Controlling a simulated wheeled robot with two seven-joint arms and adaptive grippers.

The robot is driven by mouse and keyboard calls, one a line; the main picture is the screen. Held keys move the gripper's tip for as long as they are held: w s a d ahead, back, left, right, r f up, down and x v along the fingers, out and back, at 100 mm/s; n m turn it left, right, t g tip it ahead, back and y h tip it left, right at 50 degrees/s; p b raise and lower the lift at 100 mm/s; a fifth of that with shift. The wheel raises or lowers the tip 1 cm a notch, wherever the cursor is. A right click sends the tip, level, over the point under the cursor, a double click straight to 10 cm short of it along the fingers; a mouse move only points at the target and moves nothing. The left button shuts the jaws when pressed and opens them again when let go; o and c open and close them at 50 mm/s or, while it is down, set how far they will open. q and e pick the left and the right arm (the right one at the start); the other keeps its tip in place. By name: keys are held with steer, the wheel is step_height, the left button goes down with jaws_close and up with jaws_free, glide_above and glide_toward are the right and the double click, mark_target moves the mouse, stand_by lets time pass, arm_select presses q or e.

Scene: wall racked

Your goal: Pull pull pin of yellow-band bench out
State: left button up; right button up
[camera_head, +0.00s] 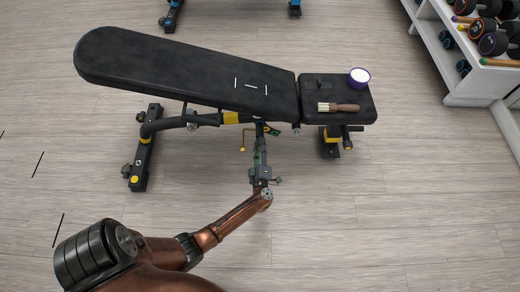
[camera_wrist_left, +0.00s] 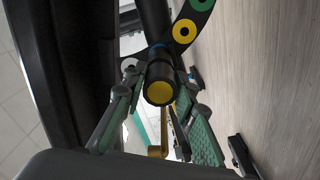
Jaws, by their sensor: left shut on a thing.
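The yellow-band bench (camera_head: 190,72) is black, with a yellow band (camera_head: 231,118) on its frame under the long backrest. My left gripper (camera_head: 261,144) reaches in under the bench near the joint of backrest and seat. In the left wrist view my gripper's two fingers (camera_wrist_left: 158,72) stand on either side of the pull pin (camera_wrist_left: 160,92), a black cylinder with a yellow end cap, and are shut on it. A curved plate with green and yellow rings (camera_wrist_left: 183,31) is beside the pin. In the head view the gripper hides the pin. My right gripper is not in view.
A wooden-handled brush (camera_head: 345,107) and a purple tub (camera_head: 359,77) rest on the seat. A thin yellow rod (camera_head: 242,140) hangs beside my gripper. A white dumbbell rack (camera_head: 470,85) stands at right; blue-trimmed feet (camera_head: 171,18) show at the top. The front floor is clear.

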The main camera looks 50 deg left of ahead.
arm_select(q)
steer(key=c, duration=0.4)
steer(key=shift+s+d+f, duration=0.1)
steer(key=shift+s+d, duration=0.35)
steer(key=shift+d, duration=0.05)
steer(key=shift+s+d+p, duration=0.2)
steer(key=shift+d+p, duration=0.05)
steer(key=shift+p, duration=0.05)
steer(key=o, duration=1.2)
steer(key=v, duration=0.7)
steer(key=shift+s+d, duration=0.2)
steer(key=shift+d, duration=0.05)
